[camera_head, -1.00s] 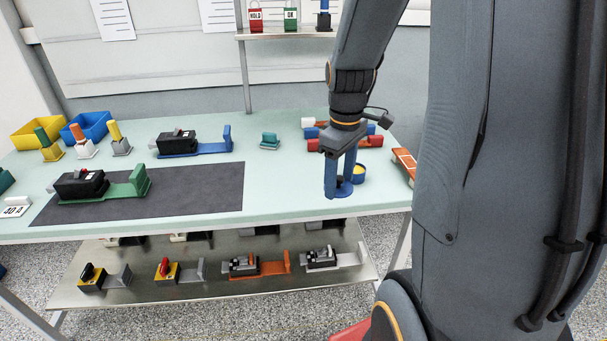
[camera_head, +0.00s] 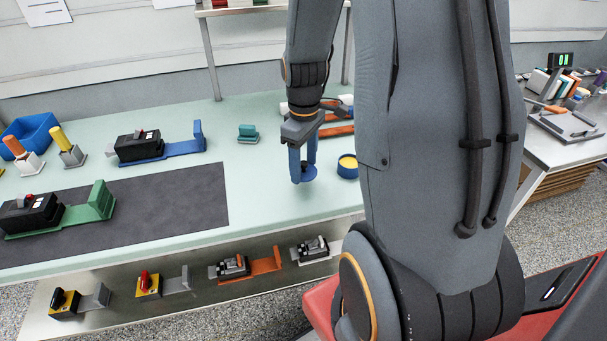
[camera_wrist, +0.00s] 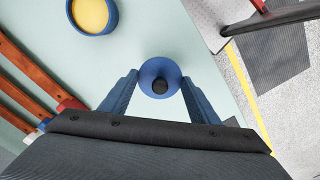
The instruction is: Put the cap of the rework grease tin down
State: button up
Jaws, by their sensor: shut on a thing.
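The rework grease tin (camera_head: 347,167) is a blue round tin with yellow grease in it, open on the pale green bench near its front right part. It also shows at the top left of the wrist view (camera_wrist: 93,14). The cap (camera_wrist: 160,70) is a blue disc with a black knob. My gripper (camera_head: 302,172) is shut on it, with the cap between the blue fingertips, left of the tin in the head view and apart from it. The fingers partly hide the cap (camera_head: 310,173) there. I cannot tell whether it touches the bench.
Orange-brown bars (camera_wrist: 38,62) lie right of my gripper in the head view, partly hidden by my arm. A small teal block (camera_head: 248,134) stands at the back. A dark mat (camera_head: 160,205) with a green-based breaker unit lies left. Bare bench surrounds my gripper.

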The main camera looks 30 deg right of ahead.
aim_at(304, 171)
jog(key=shift+f+p, duration=0.4)
jog(key=shift+f, duration=1.75)
jog(key=shift+f, duration=0.2)
jog(key=o, duration=1)
jog(key=shift+r, duration=0.1)
notch_tip(304, 171, up, 11)
jog(key=shift+b, duration=1.15)
jog(key=shift+a+r, duration=0.15)
jog(key=shift+r, duration=0.35)
jog(key=s+a+f+m, duration=0.1)
jog(key=s+a+m, duration=0.1)
jog(key=a, duration=0.2)
jog(key=s+a+f+m, duration=0.1)
jog(key=s+a+m, duration=0.1)
jog(key=s+a, duration=0.1)
jog(key=s+a+m+t, duration=0.1)
jog(key=s+a, duration=0.1)
jog(key=a, duration=0.3)
jog(key=shift+s+a+f+m, duration=0.3)
jog(key=shift+f+m, duration=0.1)
